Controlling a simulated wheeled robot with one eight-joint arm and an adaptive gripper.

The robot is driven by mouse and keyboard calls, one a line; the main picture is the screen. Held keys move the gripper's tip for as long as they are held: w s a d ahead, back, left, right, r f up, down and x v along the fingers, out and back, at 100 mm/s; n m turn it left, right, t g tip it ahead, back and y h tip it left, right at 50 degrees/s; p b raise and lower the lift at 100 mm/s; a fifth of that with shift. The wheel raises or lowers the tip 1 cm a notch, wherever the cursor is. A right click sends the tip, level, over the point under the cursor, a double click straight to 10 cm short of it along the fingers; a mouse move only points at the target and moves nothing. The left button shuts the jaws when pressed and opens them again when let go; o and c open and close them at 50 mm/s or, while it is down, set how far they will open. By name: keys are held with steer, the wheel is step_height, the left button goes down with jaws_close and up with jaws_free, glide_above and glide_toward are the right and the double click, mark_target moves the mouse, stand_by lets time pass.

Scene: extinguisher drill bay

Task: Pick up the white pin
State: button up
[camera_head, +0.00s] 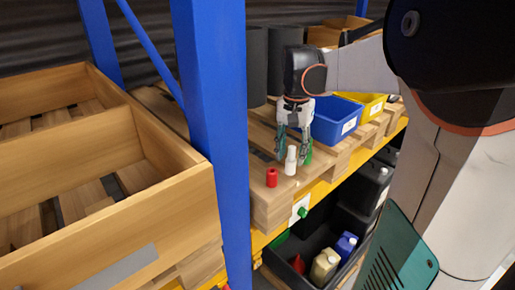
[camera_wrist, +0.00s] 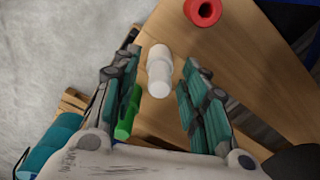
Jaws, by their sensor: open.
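The white pin (camera_head: 291,161) stands upright on the wooden shelf boards in the head view, a small bottle-like piece with a narrower top. My gripper (camera_head: 292,152) points down just above and behind it, with its fingers spread. In the wrist view the white pin (camera_wrist: 159,71) lies between and slightly ahead of the two open fingers (camera_wrist: 158,85), apart from both. The finger on the left is nearer to a green piece (camera_wrist: 128,112), which is partly hidden by it.
A red ring-topped piece (camera_wrist: 203,12) stands near the white pin; it also shows in the head view (camera_head: 272,177). A blue bin (camera_head: 335,119) and a yellow bin (camera_head: 372,105) sit to the right. A blue upright post (camera_head: 215,120) stands left of the shelf.

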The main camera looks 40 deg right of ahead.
steer(key=shift+s+r, duration=0.1)
jaws_close()
